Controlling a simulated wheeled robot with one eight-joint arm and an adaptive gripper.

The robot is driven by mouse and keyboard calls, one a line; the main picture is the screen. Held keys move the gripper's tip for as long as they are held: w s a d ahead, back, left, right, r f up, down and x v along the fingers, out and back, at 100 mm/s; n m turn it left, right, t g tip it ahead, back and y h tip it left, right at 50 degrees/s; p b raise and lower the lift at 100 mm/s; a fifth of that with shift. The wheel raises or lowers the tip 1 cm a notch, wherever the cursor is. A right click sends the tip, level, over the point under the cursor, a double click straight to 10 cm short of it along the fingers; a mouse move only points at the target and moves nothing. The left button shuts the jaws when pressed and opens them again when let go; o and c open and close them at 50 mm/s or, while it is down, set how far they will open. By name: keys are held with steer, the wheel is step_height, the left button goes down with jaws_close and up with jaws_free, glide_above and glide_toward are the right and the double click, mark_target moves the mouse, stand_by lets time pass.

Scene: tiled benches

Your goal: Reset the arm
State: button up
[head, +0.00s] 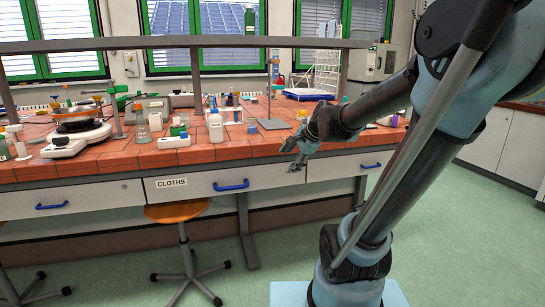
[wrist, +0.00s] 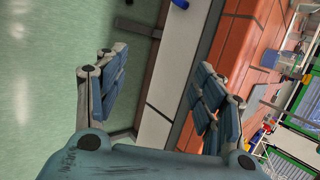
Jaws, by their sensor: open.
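My arm rises from its blue base at the right of the head view and bends down to the left. My gripper (head: 292,157) hangs near the front edge of the tiled bench (head: 247,150), in front of the drawers. In the wrist view my gripper (wrist: 160,90) has its two padded fingers spread wide apart. Nothing is between them. Behind the fingers the wrist view shows the green floor, the pale drawer front and the red tiles, turned sideways.
A white bottle (head: 215,126), a test tube rack (head: 233,115) and a hot plate (head: 76,139) stand on the bench. A drawer labelled CLOTHS (head: 172,183) has a blue handle. An orange stool (head: 178,211) stands below. The green floor (head: 450,240) at right is clear.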

steer(key=s+d+f+n+g+h, duration=0.1)
steer(key=s+d+f+n, duration=0.2)
steer(key=s, duration=0.3)
steer(key=s+d+f+n+g+h, duration=0.1)
steer(key=s+d+f+n, duration=0.2)
steer(key=s+n, duration=0.1)
steer(key=shift+s+f+h, duration=0.3)
steer(key=shift+s, duration=0.55)
steer(key=s+d+f+n+h, duration=0.1)
steer(key=s+d+f+n, duration=0.1)
steer(key=s, duration=0.1)
steer(key=s+d+f+n+g, duration=0.1)
steer(key=s+d+f+n, duration=0.1)
steer(key=s, duration=0.2)
steer(key=s+d+f+n+g+h, duration=0.1)
steer(key=s+d+f+n, duration=0.1)
steer(key=s, duration=0.2)
steer(key=shift+d+f+n+h, duration=0.15)
steer(key=shift+f+n+h, duration=0.1)
steer(key=shift+n+h, duration=0.05)
steer(key=shift+c, duration=0.4)
